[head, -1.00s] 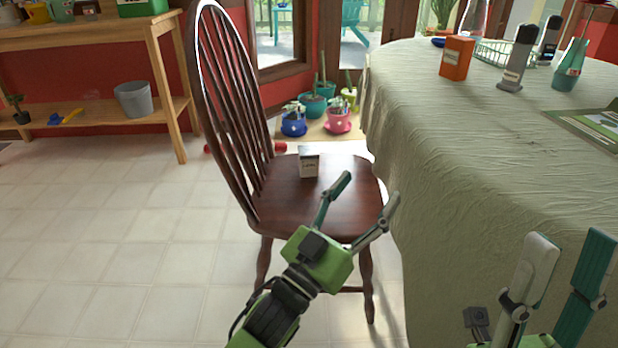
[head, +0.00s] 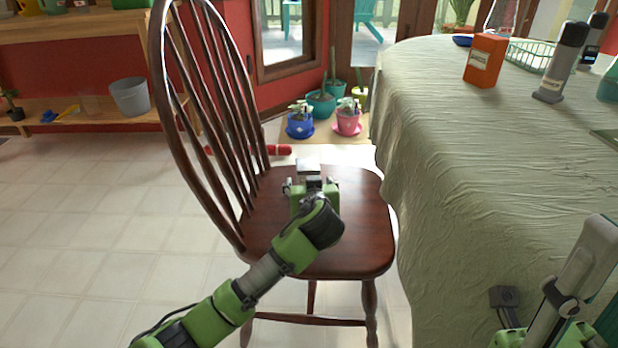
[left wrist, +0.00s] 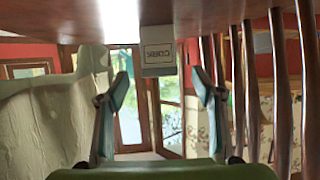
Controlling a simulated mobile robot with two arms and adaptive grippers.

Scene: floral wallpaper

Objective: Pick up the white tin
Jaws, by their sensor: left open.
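The white tin (head: 308,165), a small box shape, stands on the brown wooden chair seat (head: 355,215). In the left wrist view, which looks upside down, the tin (left wrist: 157,58) shows dark lettering and lies between and beyond the fingertips. My left gripper (head: 309,184) is low over the seat, just on the near side of the tin, and hides its lower part in the head view. In the left wrist view this gripper (left wrist: 160,78) is open and empty. My right gripper (head: 604,270) is at the lower right, partly cut off, fingers apart, with nothing seen in it.
The chair's spindled back (head: 215,110) rises left of the tin. A table with a pale green cloth (head: 470,170) stands close on the right, carrying an orange box (head: 485,60) and a grey bottle (head: 563,60). Potted plants (head: 322,105) stand behind. The floor at left is clear.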

